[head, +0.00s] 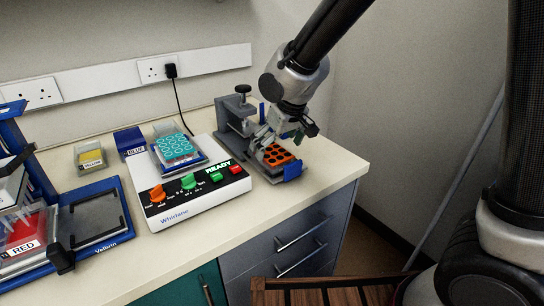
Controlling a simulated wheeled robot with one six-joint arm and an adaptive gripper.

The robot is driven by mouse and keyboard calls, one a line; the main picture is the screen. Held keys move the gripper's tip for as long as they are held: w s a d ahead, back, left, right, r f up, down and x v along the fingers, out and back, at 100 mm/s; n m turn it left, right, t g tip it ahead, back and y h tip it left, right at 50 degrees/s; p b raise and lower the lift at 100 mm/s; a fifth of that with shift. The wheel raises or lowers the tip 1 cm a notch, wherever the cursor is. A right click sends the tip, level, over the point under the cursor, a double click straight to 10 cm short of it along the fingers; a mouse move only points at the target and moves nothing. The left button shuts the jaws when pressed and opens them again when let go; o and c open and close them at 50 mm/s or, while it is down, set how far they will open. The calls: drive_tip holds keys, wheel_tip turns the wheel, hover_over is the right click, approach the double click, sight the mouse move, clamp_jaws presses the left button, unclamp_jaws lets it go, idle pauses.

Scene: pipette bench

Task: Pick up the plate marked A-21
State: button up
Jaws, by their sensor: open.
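No marking A-21 can be read on any plate in the head view. An orange plate with dark round wells (276,155) sits on a grey stand (240,119) with a blue corner, at the right end of the bench. A teal plate with round wells (175,146) sits on the white Whirlane machine (187,211). My gripper (268,141) is open, pointing down just above and at the left of the orange plate. It hides part of the stand, and I cannot tell whether it touches the plate.
The machine's front panel shows READY, with orange, green and red controls. A blue Vellrin frame (124,229) with a red-labelled box (25,243) is at the left. The bench edge and drawers (298,240) lie in front of the plates.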

sight(273, 153)
drive_tip(key=x, duration=0.3)
drive_tip(key=shift+d+f, duration=0.1)
drive_tip(key=c, duration=1.1)
drive_tip(key=shift+c, duration=0.2)
wheel_tip(273, 153, up, 10)
drive_tip(key=shift+r, duration=1.55)
